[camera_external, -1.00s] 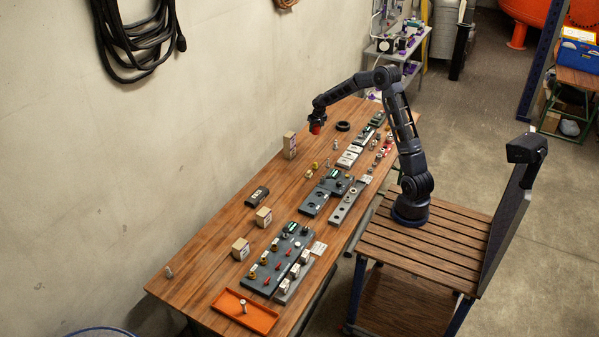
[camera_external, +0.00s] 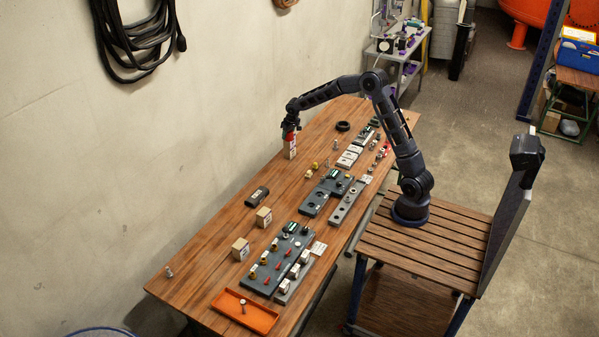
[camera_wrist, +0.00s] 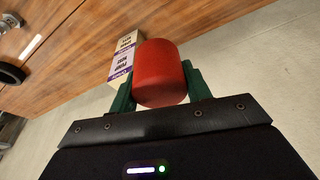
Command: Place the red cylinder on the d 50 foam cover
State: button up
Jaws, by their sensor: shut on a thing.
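The red cylinder (camera_wrist: 161,72) is between the green fingers of my gripper (camera_wrist: 160,95) in the wrist view, and the gripper is shut on it. In the outside view my gripper (camera_external: 291,131) is at the wall side of the table, at the top of a tall box. That box (camera_external: 290,153) is pale and stands upright; in the wrist view the box (camera_wrist: 122,58) shows behind the cylinder, with a white and purple label too small to read surely. I cannot tell whether the cylinder touches it. I cannot identify the d 50 foam cover for certain.
A black ring (camera_external: 343,126) lies right of the tall box. Two smaller boxes, one of them here (camera_external: 264,217), stand nearer the front. Grey fixture plates (camera_external: 277,262) with fittings line the right side, and an orange tray (camera_external: 245,311) is at the front. The wall is close on the left.

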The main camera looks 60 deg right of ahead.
jog(key=w+a+r+n, duration=0.1)
jog(key=w+a+n, duration=0.2)
jog(key=a, duration=1.5)
jog(key=n+y, duration=0.1)
jog(key=n, duration=0.2)
send_over(254, 194)
jog(key=f, duration=1.8)
jog(key=shift+s+d+f, duration=0.3)
jog(key=shift+s, duration=0.05)
jog(key=o, duration=1.4)
jog(key=shift+f, duration=0.1)
